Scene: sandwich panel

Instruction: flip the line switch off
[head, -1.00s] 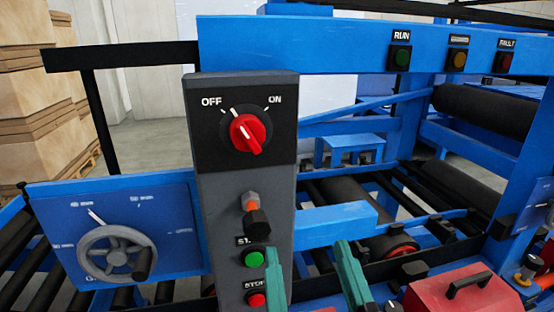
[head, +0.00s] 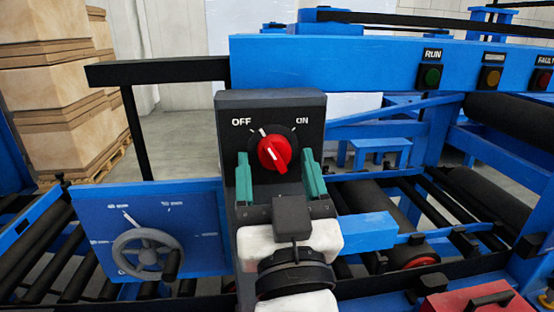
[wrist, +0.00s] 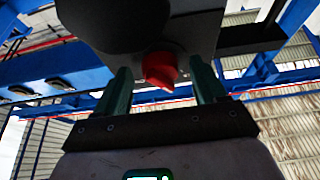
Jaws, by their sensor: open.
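The line switch is a red rotary knob (head: 273,154) on a dark plate at the top of a grey control post (head: 225,125). OFF is marked at its upper left and ON at its upper right. In the wrist view the knob (wrist: 160,70) shows between the gripper's fingers (wrist: 160,82). Contact is not visible.
A handwheel (head: 146,252) on a blue panel stands left of the post. A blue beam (head: 330,62) with RUN and FAULT lamps crosses behind at upper right. A red box (head: 480,303) lies at lower right. My arm hides the post's lower buttons.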

